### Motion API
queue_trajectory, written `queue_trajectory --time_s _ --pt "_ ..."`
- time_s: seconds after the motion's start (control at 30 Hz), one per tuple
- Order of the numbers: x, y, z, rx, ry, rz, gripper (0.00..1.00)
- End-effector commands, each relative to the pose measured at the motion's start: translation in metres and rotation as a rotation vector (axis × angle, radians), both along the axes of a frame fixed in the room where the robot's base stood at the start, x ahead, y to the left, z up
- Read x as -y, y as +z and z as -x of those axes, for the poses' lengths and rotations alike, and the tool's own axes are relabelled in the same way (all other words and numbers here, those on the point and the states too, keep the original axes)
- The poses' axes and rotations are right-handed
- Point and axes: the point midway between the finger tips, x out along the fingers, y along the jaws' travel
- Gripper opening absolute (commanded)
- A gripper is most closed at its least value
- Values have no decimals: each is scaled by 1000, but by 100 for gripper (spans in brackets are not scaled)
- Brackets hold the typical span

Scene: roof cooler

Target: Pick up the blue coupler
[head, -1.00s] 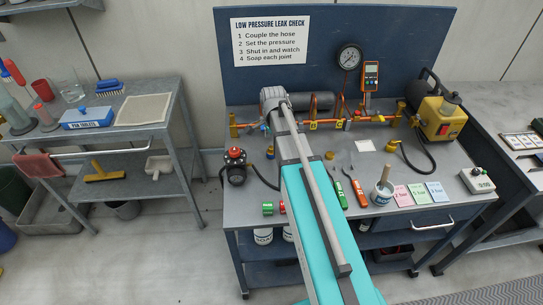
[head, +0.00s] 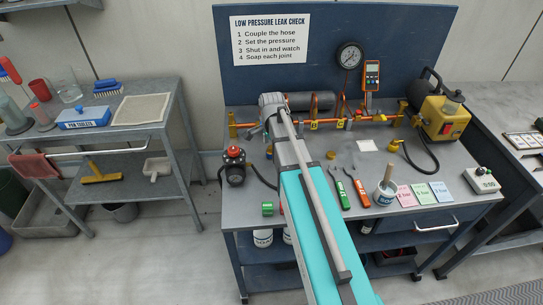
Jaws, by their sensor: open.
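A green fitting (head: 267,209) lies at the bench's front edge, left of my arm.
An orange pipe with brass fittings (head: 233,124) runs along the back, below a gauge (head: 350,56). A black regulator with a red top (head: 234,165) stands left. Right are a brush pot (head: 384,194), coloured cards (head: 422,192) and a yellow pump (head: 441,117). A side table (head: 159,101) stands left.

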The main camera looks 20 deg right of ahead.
Motion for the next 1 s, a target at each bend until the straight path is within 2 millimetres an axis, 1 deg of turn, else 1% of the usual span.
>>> queue_trajectory --time_s 0.03,0.1,0.3,0.97,1.0 --pt "0 -8 0 0 0 0 94" --pt "0 -13 0 0 0 0 94" --pt "0 -22 0 0 0 0 94" --pt "1 -23 0 0 -1 0 94" --pt "1 -23 0 0 -1 0 92"
